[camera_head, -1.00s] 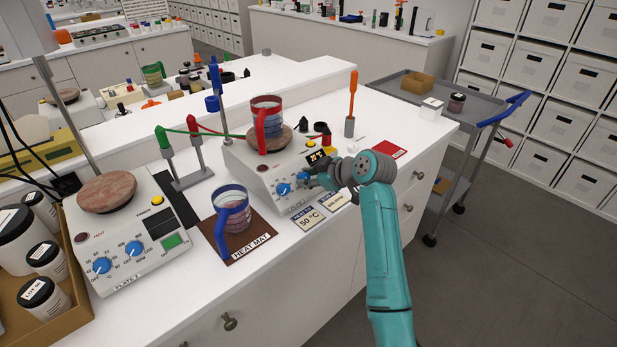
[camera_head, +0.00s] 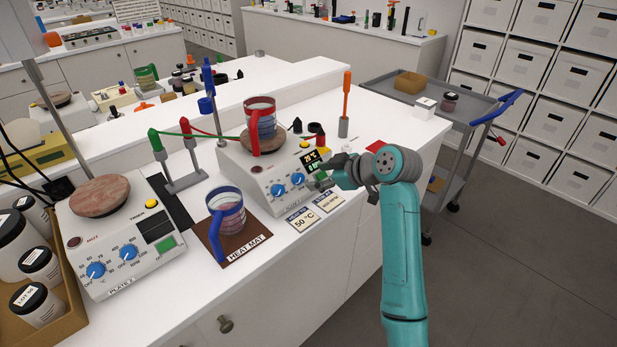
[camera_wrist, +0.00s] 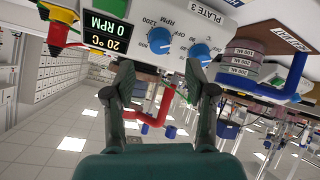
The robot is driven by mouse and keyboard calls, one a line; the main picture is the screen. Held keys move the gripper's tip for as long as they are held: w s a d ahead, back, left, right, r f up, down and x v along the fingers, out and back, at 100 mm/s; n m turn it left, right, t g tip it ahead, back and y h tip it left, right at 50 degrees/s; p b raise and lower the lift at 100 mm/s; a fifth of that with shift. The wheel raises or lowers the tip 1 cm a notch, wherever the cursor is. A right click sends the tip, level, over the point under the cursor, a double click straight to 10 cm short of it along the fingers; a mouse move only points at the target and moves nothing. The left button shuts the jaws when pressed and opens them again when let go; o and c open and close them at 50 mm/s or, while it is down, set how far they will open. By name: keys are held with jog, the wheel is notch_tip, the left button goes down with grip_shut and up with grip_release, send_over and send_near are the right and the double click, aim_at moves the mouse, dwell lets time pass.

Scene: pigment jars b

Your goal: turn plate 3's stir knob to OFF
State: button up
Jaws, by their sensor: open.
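Plate 3 (camera_head: 262,181) is a white hotplate with two blue knobs and a dark display (camera_head: 314,162). Its stir knob (camera_head: 298,179) is the right one, closer to the display; it also shows in the wrist view (camera_wrist: 160,40) by the RPM lettering. The display in the wrist view (camera_wrist: 105,35) reads 20 °C and 0 RPM. I cannot make out the knob's pointer. My gripper (camera_head: 325,181) is open and empty, in front of the panel and right of the stir knob. In the wrist view its fingertips (camera_wrist: 160,75) are apart, with the knob showing beyond the gap, not gripped.
A red-handled beaker (camera_head: 262,120) stands on plate 3. A blue-handled beaker (camera_head: 228,213) stands on the heat mat (camera_head: 245,243), left of the knobs. Two cards (camera_head: 303,219) lie in front of plate 3. Plate 2 (camera_head: 120,255) is at left. A grey cart (camera_head: 480,110) stands at right.

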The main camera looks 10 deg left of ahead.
jog(key=shift+v, duration=2.45)
jog(key=s+d+f+m+t+h, duration=0.1)
jog(key=s+d+f+m, duration=0.2)
jog(key=s+f, duration=0.35)
jog(key=s+d+f+m+t+h, duration=0.1)
jog(key=s+d+f+m+t, duration=0.15)
jog(key=f, duration=0.75)
jog(key=s+d+f+m+t+h, duration=0.1)
jog(key=s+d+f+m, duration=0.3)
jog(key=f, duration=0.4)
jog(key=s+d+f+m+t+h, duration=0.1)
jog(key=s+d+f, duration=0.15)
jog(key=s, duration=0.25)
jog(key=s+d+f+m+h, duration=0.1)
jog(key=s+d+f, duration=0.15)
jog(key=s, duration=0.35)
jog(key=s+d+r+m+t+h, duration=0.1)
jog(key=s+d+h, duration=0.15)
jog(key=s, duration=0.65)
jog(key=s+d+m+t+h, duration=0.1)
jog(key=s+d+m, duration=0.15)
jog(key=s, duration=0.65)
jog(key=s+d+r+t, duration=0.1)
jog(key=s+d+r, duration=0.1)
jog(key=s+r, duration=0.9)
jog(key=s+h, duration=0.1)
jog(key=s, duration=0.3)
jog(key=shift+r+m, duration=0.25)
jog(key=shift+m, duration=0.15)
